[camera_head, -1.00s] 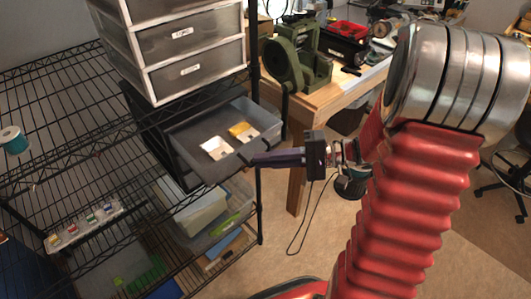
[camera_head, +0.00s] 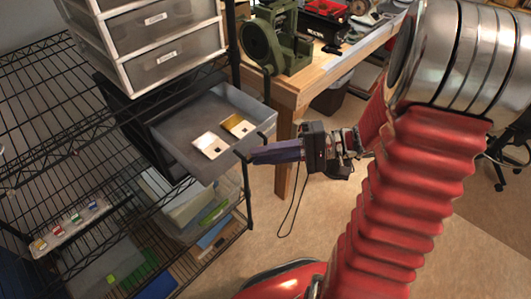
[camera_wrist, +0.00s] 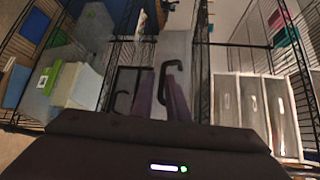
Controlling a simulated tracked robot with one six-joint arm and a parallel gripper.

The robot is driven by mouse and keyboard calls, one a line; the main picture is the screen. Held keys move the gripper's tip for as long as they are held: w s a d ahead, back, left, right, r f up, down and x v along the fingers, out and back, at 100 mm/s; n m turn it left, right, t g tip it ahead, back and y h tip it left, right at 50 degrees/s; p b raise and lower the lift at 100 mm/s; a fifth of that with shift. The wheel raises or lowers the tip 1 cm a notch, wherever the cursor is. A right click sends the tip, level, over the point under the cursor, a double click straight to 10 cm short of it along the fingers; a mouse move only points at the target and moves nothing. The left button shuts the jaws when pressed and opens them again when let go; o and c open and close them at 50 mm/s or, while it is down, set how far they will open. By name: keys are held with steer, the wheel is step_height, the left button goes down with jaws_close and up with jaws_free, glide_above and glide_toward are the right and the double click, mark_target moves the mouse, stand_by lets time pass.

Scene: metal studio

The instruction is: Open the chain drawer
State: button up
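A grey open-topped drawer (camera_head: 178,137) sticks out from the shelf unit, below the labelled cabinet. A white packet (camera_head: 210,146) and a gold-and-white packet (camera_head: 238,126) lie inside it. No chain label is readable. My gripper (camera_head: 246,154) is at the drawer's front edge, its purple fingers reaching in from the right. Black hook-like pieces show at the drawer front and at the fingertips in the wrist view (camera_wrist: 160,85). There, a narrow gap shows between the fingers, with the drawer beyond. Whether they clamp the front or hook over it is unclear.
Translucent labelled drawers (camera_head: 175,57) sit above, in a white-framed cabinet. A black wire shelf (camera_head: 60,130) extends left. A wooden workbench (camera_head: 315,78) with a green machine (camera_head: 272,35) stands behind to the right. Floor (camera_head: 330,215) is free in front.

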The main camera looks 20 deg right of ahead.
steer(key=o, duration=0.3)
steer(key=shift+d+r, duration=0.1)
steer(key=v, duration=1.3)
steer(key=shift+s+d, duration=0.15)
steer(key=shift+d, duration=0.15)
